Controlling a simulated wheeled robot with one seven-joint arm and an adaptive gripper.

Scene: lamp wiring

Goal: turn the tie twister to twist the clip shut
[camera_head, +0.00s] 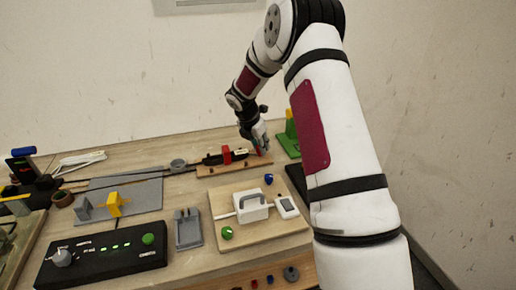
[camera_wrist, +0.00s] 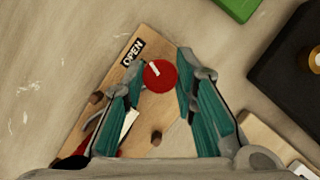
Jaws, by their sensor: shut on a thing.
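The tie twister appears to be the round red knob (camera_wrist: 160,74) with a white mark, at the end of a wooden board (camera_wrist: 150,107). A black "OPEN" label (camera_wrist: 132,53) lies beside it. My gripper (camera_wrist: 163,76) has a fingertip on each side of the knob and is shut on it. In the head view my gripper (camera_head: 259,143) is at the right end of the board (camera_head: 215,169), largely covering the knob. A red block (camera_head: 227,155) and a black part stand on the board to its left. I cannot make out the clip.
Wooden pegs (camera_wrist: 97,98) stand on the board near my left finger. A green stand (camera_head: 290,140) is right of my gripper. In front lie a wooden board with a white box (camera_head: 252,206), a grey holder (camera_head: 188,229) and a black control panel (camera_head: 105,255).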

